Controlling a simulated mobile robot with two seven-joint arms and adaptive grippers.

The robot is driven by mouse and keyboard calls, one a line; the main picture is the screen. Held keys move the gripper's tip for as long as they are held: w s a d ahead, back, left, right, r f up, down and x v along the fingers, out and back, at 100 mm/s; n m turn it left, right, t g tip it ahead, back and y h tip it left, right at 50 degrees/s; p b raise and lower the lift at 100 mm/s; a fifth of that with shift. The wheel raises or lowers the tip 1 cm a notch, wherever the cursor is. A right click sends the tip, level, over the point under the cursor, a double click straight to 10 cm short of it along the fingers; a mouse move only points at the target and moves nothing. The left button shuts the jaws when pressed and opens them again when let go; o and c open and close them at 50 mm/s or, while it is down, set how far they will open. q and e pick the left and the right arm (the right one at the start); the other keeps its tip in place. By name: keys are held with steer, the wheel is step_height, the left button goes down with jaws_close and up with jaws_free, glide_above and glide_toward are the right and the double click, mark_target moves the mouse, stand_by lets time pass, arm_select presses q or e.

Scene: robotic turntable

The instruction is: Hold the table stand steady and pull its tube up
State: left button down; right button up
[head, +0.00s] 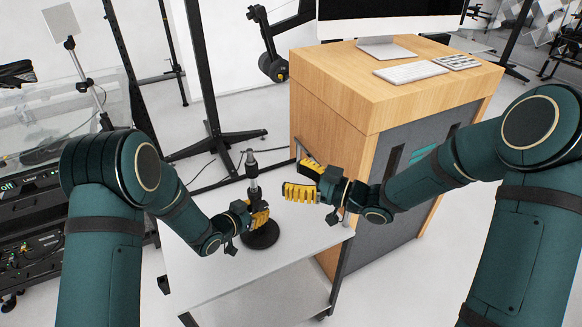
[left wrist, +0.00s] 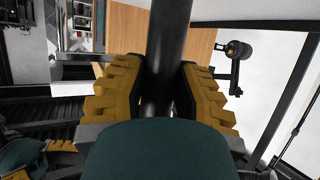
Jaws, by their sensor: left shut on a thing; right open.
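The table stand (head: 262,235) stands upright on the white cart top, with a round black base, a dark lower column and a metal tube (head: 253,173) with a small head on top. My left gripper (head: 258,215) is shut on the stand's lower column, just above the base. In the left wrist view its yellow fingers lie on both sides of the dark column (left wrist: 168,60). My right gripper (head: 300,178) is open and empty, to the right of the tube and apart from it, its yellow fingers pointing left toward the stand.
The white cart top (head: 310,238) is otherwise clear around the stand. A wooden cabinet (head: 340,100) with a monitor and keyboard (head: 411,72) stands close behind the right arm. Black light-stand legs (head: 215,145) are on the floor behind the cart. Equipment racks are at left.

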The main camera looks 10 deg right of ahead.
arm_select(q)
steer(key=c, duration=0.7)
jaws_free()
steer(key=shift+c, duration=0.2)
